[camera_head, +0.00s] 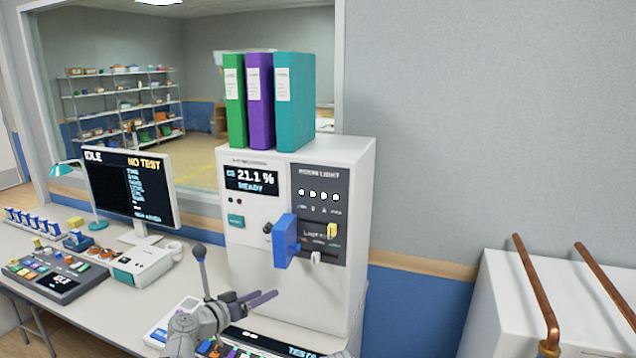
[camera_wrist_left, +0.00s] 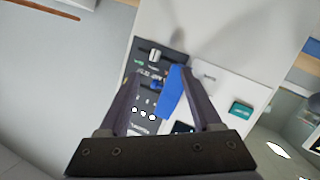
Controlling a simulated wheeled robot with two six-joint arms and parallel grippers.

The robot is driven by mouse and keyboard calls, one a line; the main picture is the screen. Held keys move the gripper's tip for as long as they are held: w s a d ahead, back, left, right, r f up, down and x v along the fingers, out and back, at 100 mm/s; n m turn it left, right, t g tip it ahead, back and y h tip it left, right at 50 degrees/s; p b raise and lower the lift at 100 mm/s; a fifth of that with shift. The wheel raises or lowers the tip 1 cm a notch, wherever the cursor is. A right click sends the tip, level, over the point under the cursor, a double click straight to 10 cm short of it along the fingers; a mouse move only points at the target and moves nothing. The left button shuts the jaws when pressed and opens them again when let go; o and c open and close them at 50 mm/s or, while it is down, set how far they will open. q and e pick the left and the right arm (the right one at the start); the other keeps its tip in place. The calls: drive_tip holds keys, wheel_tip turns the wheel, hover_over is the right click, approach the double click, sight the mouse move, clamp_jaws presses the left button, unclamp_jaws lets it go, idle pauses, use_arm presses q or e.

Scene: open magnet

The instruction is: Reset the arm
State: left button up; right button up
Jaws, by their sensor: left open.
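My left gripper (camera_head: 264,297) is open and empty, low in front of the white cabinet (camera_head: 255,275). The cabinet's display (camera_head: 252,179) reads 21.1 % and READY. A large blue handle (camera_head: 286,241) sticks out from its dark panel (camera_head: 320,190), above and apart from the gripper in the head view. In the left wrist view, the two dark fingers (camera_wrist_left: 160,74) are spread, and the blue handle (camera_wrist_left: 171,92) shows between them, close to the right finger; the gap in depth is unclear there. My right gripper is not in view.
Binders (camera_head: 260,100) stand on the cabinet. A monitor (camera_head: 130,188) reading IDLE and NO TEST and a control box (camera_head: 60,278) stand on the desk at left. An upright stick with a round knob (camera_head: 199,251) stands by my arm. Copper pipes (camera_head: 535,290) rise at right.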

use_arm(q)
drive_tip(key=s+d+f+m+g+y, duration=0.1)
drive_tip(key=s+d+f+m+g, duration=0.2)
drive_tip(key=s+d+f+g, duration=0.65)
drive_tip(key=s+f+g+y, duration=0.1)
drive_tip(key=s+f+y, duration=0.2)
drive_tip(key=s, duration=0.5)
drive_tip(key=s+f+n+g+y, duration=0.1)
drive_tip(key=s+f+g+y, duration=0.1)
drive_tip(key=s+f+y, duration=0.2)
drive_tip(key=s+y, duration=0.2)
drive_tip(key=s, duration=0.2)
drive_tip(key=shift+s+a+f+n+y, duration=0.2)
drive_tip(key=shift+s+a+n+y, duration=0.1)
drive_tip(key=shift+a, duration=0.1)
